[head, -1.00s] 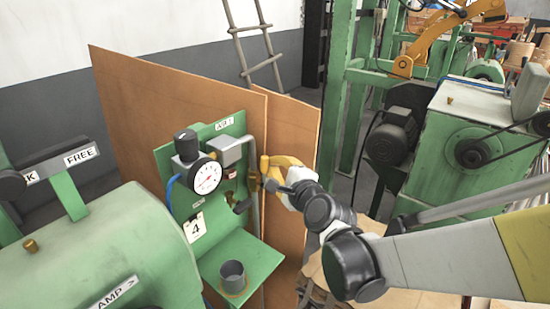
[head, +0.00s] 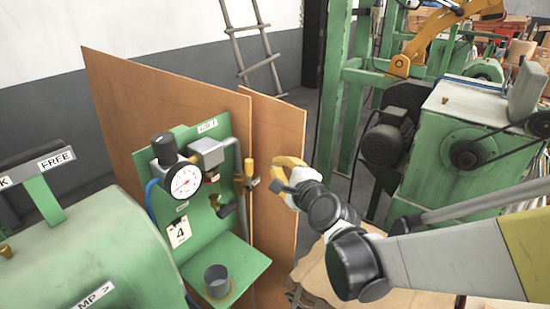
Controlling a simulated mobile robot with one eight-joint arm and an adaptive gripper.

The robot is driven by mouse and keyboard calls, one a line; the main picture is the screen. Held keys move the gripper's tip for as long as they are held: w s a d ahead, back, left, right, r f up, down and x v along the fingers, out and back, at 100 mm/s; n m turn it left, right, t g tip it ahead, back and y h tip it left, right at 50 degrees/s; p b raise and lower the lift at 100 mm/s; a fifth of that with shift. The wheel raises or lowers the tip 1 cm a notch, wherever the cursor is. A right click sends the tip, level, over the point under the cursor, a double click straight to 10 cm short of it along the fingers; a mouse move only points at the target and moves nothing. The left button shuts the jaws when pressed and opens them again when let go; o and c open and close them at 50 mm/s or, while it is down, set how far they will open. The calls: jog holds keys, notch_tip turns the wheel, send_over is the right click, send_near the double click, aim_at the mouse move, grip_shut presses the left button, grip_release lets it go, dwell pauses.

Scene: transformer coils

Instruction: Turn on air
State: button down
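An air panel (head: 219,141) in green stands left of centre in the head view. It carries a round white gauge (head: 186,182) with a black knob above it, and a grey box. On the panel's right side, a vertical pipe bears a valve with a yellow part (head: 249,167) and a small dark piece beside it. Whether the valve is on or off cannot be told. My gripper (head: 277,174), with yellow fingers, is just right of the valve, apart from it. Its fingers look spread, with nothing seen between them.
Brown boards (head: 275,150) stand behind the panel and gripper. A dark cup (head: 217,281) sits on the green shelf below the gauge. A green machine (head: 85,240) fills the lower left. Another green machine with a motor (head: 383,144) stands to the right.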

aim_at(249, 175)
jog(key=s+a+f+p+v, duration=0.1)
jog(key=v, duration=0.7)
jog(key=w+d+f+n+g+y+b, duration=0.2)
jog(key=w+f+n+g+y, duration=0.1)
jog(key=w+f+n+y, duration=0.1)
jog(key=d+r+n+g+y, duration=0.1)
jog(key=d+r+n+y, duration=0.2)
jog(key=r+n+y, duration=0.15)
jog(key=w+a+n+b, duration=0.1)
jog(key=w+a+b, duration=0.2)
jog(key=a, duration=0.8)
jog(key=shift+w+f+b, duration=0.15)
jog(key=shift+f+b, duration=0.2)
jog(key=shift+b, duration=0.35)
